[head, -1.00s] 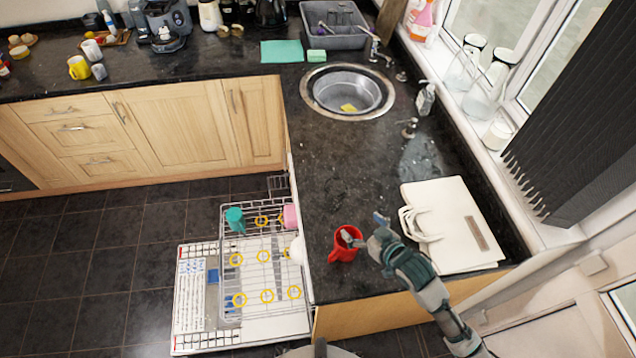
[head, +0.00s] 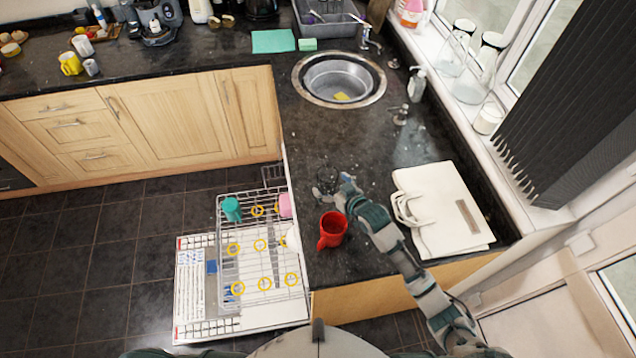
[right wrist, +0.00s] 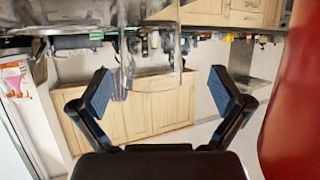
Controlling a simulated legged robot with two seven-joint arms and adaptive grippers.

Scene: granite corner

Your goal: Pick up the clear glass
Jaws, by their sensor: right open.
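The clear glass (head: 326,176) is faint against the black counter in the head view, just beyond the red cup. In the right wrist view the see-through glass (right wrist: 150,62) shows ahead of and between my fingers, mostly in the upper middle. My right gripper (head: 338,188) is open beside the glass in the head view. Its two blue-padded fingers (right wrist: 160,95) are spread apart with nothing held between them. Whether a finger touches the glass I cannot tell. My left gripper is not in view.
The red cup (head: 332,230) stands close by my right gripper; its red side (right wrist: 295,110) fills the right edge of the wrist view. A white bag (head: 440,210) lies to the right. The open dishwasher rack (head: 262,250) is left of the counter; the sink (head: 340,80) is behind.

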